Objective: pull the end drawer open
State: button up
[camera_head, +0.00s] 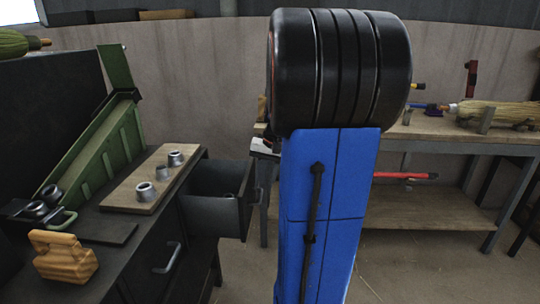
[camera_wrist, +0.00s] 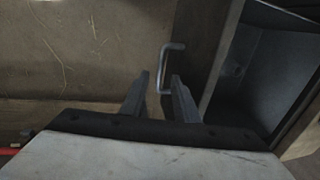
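The end drawer (camera_head: 217,212) is dark grey and stands pulled out from the end of the black workbench in the head view. Its inside (camera_wrist: 262,75) shows at the right of the wrist view. My gripper (camera_wrist: 160,78) is open. Its two fingers point at the handle, whose lower end appears between the fingertips. I cannot tell whether they touch it. In the head view my blue arm hides most of the gripper.
The black workbench (camera_head: 118,228) carries a wooden board (camera_head: 125,193) with metal collars, a wooden block (camera_head: 63,257) and a green chute (camera_head: 95,145). A second bench (camera_head: 425,130) with a broom stands behind on the right. Open floor (camera_head: 240,270) lies in front of the drawer.

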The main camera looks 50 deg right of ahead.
notch_tip(320, 180, up, 14)
jog(key=s+d, duration=0.1)
jog(key=s, duration=0.1)
jog(key=shift+s+d+r, duration=0.15)
jog(key=shift+d, duration=0.25)
jog(key=s+a+f+n+t+h, duration=0.1)
jog(key=s+a+f+n, duration=0.15)
jog(key=a, duration=0.55)
jog(key=s+a+f+n, duration=0.2)
jog(key=a+f, duration=0.1)
jog(key=a, duration=0.6)
jog(key=s+a+f+n+t+h, duration=0.1)
jog(key=s+a+f+n, duration=0.15)
jog(key=a, duration=0.55)
jog(key=s+a+f+n+t, duration=0.1)
jog(key=s+a+f+n, duration=0.2)
jog(key=s+a+f, duration=0.2)
jog(key=shift+s+a+f+y, duration=0.15)
jog(key=shift+s+f+y, duration=0.05)
jog(key=shift+s+y, duration=0.1)
